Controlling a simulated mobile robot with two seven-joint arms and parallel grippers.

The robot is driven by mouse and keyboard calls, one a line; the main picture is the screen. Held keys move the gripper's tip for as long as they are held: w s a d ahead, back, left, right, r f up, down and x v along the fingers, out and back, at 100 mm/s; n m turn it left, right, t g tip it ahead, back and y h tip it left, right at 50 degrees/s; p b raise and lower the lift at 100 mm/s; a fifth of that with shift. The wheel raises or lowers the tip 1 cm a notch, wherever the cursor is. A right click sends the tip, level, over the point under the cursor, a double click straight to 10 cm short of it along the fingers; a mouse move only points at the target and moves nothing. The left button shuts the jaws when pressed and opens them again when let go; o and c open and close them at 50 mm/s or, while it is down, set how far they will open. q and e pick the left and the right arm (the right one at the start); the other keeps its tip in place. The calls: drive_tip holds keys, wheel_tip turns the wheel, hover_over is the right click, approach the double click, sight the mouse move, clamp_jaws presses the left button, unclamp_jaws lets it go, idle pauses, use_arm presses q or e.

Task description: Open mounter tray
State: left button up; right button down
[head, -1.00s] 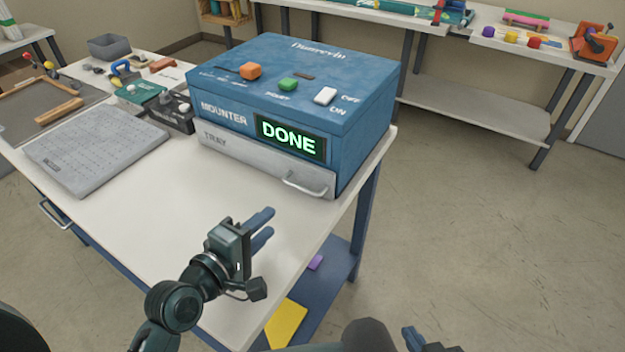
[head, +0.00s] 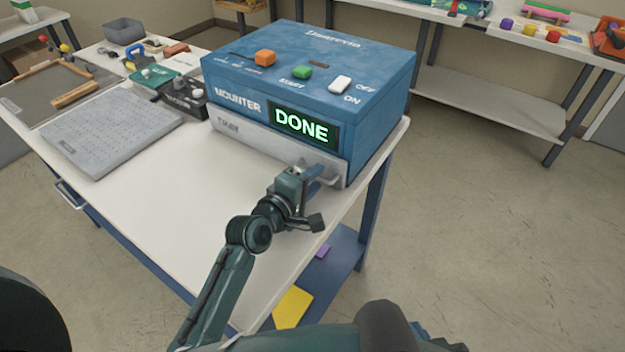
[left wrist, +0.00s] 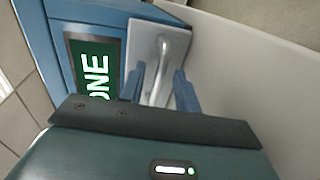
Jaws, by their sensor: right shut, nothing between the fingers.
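The blue mounter (head: 300,75) stands on the white table, its green display reading DONE. Its grey tray (head: 240,132) at the bottom front is shut, flush with the housing. My left gripper (head: 316,173) is at the tray's handle, hiding part of it in the head view. In the left wrist view, the silver handle (left wrist: 161,62) lies between the two blue fingers of my left gripper (left wrist: 159,78), which are open with gaps on either side. My right gripper (head: 430,336) is barely visible at the bottom edge of the head view, shut and empty.
A grey perforated plate (head: 118,128) lies on the table left of the mounter, near a black box (head: 184,98) and small tools. The tabletop (head: 185,195) in front of the tray is clear. A yellow sheet (head: 292,307) lies on the shelf below.

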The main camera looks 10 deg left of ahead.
use_arm(q)
clamp_jaws()
idle(0.3)
idle(0.3)
